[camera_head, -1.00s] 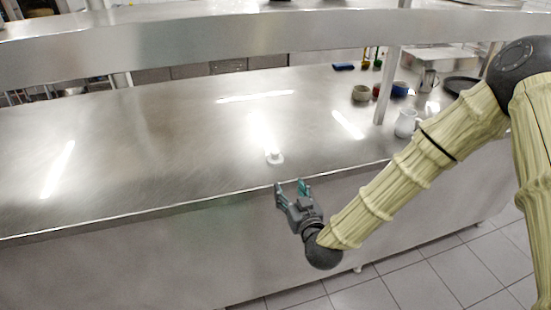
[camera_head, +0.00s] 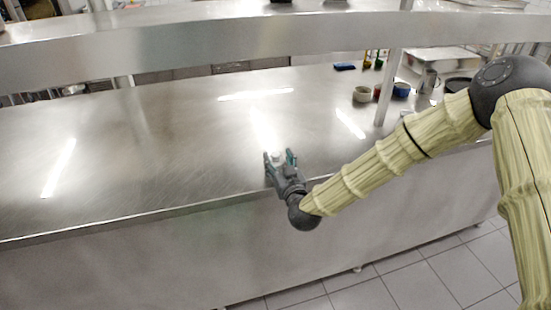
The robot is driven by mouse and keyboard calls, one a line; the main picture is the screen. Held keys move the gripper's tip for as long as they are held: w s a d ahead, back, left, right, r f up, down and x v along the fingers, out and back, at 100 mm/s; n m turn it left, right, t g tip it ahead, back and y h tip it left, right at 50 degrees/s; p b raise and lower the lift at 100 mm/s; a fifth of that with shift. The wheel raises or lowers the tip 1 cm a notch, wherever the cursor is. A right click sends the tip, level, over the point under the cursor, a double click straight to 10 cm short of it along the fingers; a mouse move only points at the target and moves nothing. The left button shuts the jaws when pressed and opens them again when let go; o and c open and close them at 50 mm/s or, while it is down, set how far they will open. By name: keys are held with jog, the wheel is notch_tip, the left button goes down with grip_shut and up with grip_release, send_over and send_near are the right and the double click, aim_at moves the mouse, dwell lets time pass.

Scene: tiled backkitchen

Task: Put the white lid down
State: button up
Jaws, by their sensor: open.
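The small white lid (camera_head: 277,155) lies on the steel counter (camera_head: 170,150), not far from its front edge. My gripper (camera_head: 279,158) reaches over that edge, with its two fingers open and pointing away from the camera. The lid shows between the fingertips, partly hidden by them. I cannot tell whether a finger touches it.
A beige bowl (camera_head: 361,94), a blue bowl (camera_head: 401,89) and a metal jug (camera_head: 428,80) stand at the back right. A shelf post (camera_head: 388,88) rises near them, and a steel shelf (camera_head: 250,38) runs above. The counter's left and middle are clear.

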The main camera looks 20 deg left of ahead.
jog(key=shift+x, duration=1.1)
jog(key=c, duration=0.8)
jog(key=shift+c, duration=0.5)
jog(key=shift+r, duration=0.1)
